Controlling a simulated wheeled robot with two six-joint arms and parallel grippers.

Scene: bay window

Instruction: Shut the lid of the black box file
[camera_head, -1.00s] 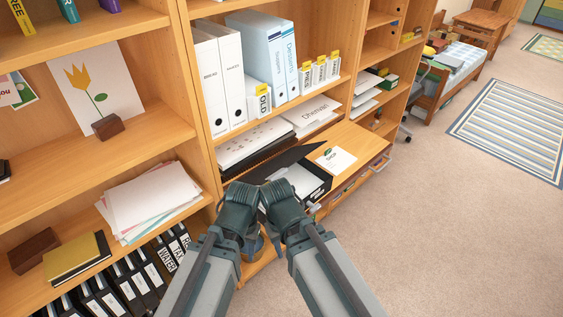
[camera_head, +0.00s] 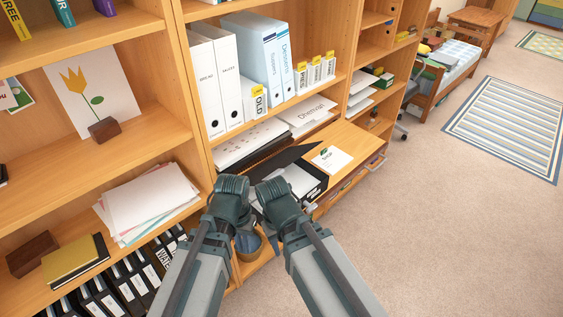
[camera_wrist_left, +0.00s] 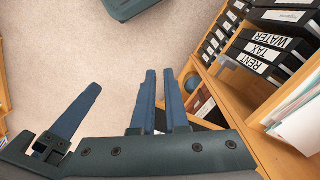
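The black box file (camera_head: 315,190) sits on the pulled-out wooden shelf, with white papers inside. Its black lid (camera_head: 284,157) stands raised and tilted at the back side, so the box is open. My left gripper (camera_head: 231,188) is at the box's near left, and my right gripper (camera_head: 275,191) overlaps the box's near end in the picture. Both point away, and the head view hides their fingers. In the left wrist view, the left fingers (camera_wrist_left: 160,75) have a narrow empty gap. Another blue finger at the left there seems to be my right gripper's (camera_wrist_left: 78,112).
White and blue binders (camera_head: 230,75) stand on the shelf above. A card (camera_head: 331,158) lies on the wooden surface beyond the box. Loose papers (camera_head: 148,198) and black files (camera_head: 130,280) fill the left shelves. A round basket (camera_head: 249,243) sits below the grippers.

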